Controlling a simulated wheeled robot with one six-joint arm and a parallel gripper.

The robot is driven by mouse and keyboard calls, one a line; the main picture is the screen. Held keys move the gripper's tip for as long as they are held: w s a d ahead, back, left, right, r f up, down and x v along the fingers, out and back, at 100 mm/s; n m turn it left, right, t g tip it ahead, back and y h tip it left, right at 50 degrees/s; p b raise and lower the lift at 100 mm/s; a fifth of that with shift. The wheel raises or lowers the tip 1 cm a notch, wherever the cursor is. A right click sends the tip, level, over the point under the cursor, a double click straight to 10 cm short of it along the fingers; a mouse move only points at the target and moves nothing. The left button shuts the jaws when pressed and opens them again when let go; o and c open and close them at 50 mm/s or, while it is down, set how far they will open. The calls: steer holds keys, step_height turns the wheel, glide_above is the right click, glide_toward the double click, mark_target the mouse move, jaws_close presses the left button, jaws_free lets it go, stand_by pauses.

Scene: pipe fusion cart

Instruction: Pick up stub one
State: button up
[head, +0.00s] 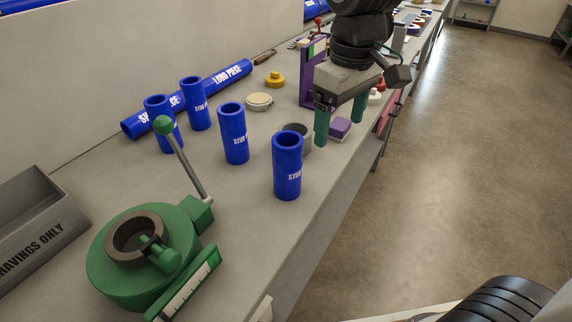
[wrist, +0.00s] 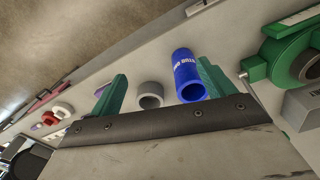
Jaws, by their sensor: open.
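Several upright blue stubs stand on the bench. The nearest blue stub (head: 287,168) has a white label starting "STUB"; its number is not readable in the head view. A blue stub (wrist: 187,76) also shows in the wrist view, beside the right-hand finger, with its label hard to read. My gripper (head: 340,117) is open and empty, its green fingers pointing down above the bench, behind and right of the nearest stub. In the wrist view my gripper (wrist: 160,88) has a grey ring (wrist: 150,94) visible between its fingers.
A green clamp fixture (head: 185,225) with a raised lever stands in front left, beside a grey shavings tray (head: 40,235). A long blue pipe (head: 228,77) lies behind the stubs. A purple block (head: 340,128) is near the fingers. The bench edge is close on the right.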

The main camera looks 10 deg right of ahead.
mark_target(287, 153)
steer(key=w+a+f+n, duration=0.1)
steer(key=a, duration=0.1)
steer(key=w+a+n, duration=0.1)
steer(key=w+a, duration=0.1)
steer(key=a, duration=0.1)
steer(key=w+a+f, duration=0.1)
steer(key=a, duration=0.1)
steer(key=shift+w+a+f+n, duration=0.15)
steer(key=shift+a+f+n, duration=0.2)
steer(key=shift+a+n, duration=0.05)
steer(key=f, duration=0.5)
steer(key=a+f, duration=0.1)
steer(key=f, duration=0.1)
steer(key=shift+f, duration=0.25)
steer(key=c, duration=1.2)
